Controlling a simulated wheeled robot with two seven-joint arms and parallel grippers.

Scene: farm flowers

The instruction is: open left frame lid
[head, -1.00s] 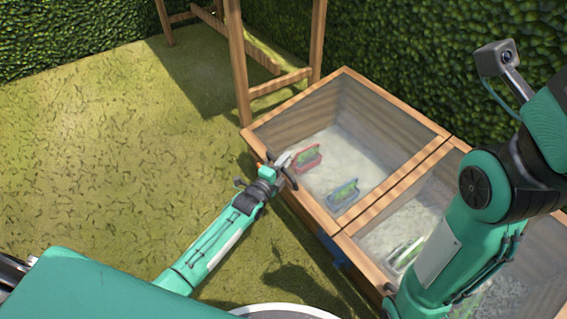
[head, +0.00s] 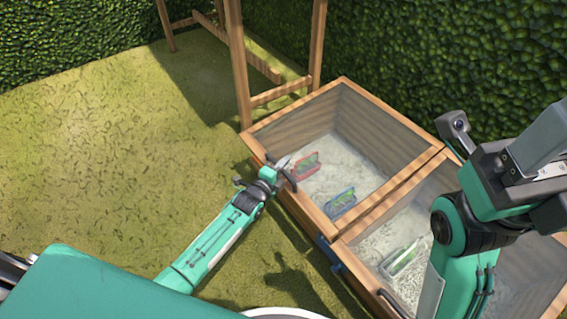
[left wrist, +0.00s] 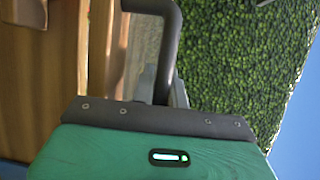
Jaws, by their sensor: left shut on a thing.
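The left frame lid (head: 292,105) is a wood-edged, see-through panel over the left half of the wooden box. It looks lowered on the box. My left gripper (head: 283,174) is at the lid's front edge, shut on the dark lid handle (head: 291,180).
A red tray (head: 305,167) and a blue tray (head: 341,202) with green plants lie under the left lid. A pale tray (head: 400,258) lies in the right half. A wooden stand (head: 236,60) is behind the box, with hedges beyond. Grass to the left is clear.

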